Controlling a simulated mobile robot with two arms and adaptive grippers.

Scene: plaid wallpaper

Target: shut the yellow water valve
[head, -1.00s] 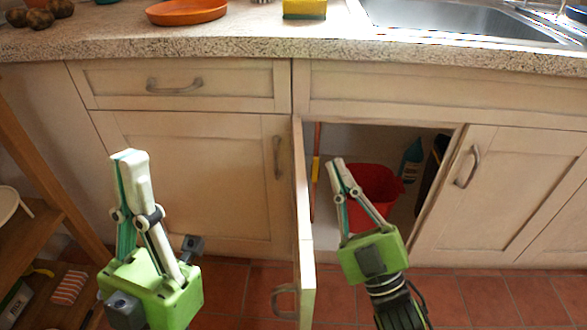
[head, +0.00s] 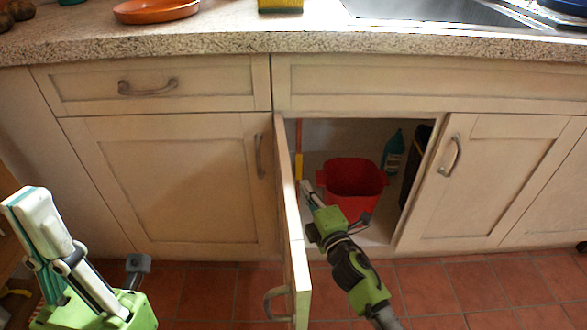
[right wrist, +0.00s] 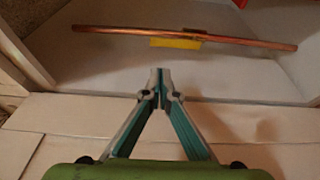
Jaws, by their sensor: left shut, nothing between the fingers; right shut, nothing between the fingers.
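The yellow valve handle (head: 299,166) is on an upright copper pipe (head: 299,135) inside the open cupboard, at its left side. In the right wrist view the yellow handle (right wrist: 175,43) lies along the copper pipe (right wrist: 120,32), roughly parallel to it. My right gripper (head: 306,187) reaches into the cupboard opening, its fingers shut and empty. In the right wrist view its fingertips (right wrist: 160,73) are just short of the handle, with a visible gap. My left gripper (head: 22,207) is shut and empty at the lower left, far from the valve.
The open cupboard door (head: 291,230) stands just left of my right gripper. A red bucket (head: 352,180) is close on its right, with a teal bottle (head: 393,152) behind. The worktop (head: 200,42) runs above. The tiled floor (head: 220,290) in front is clear.

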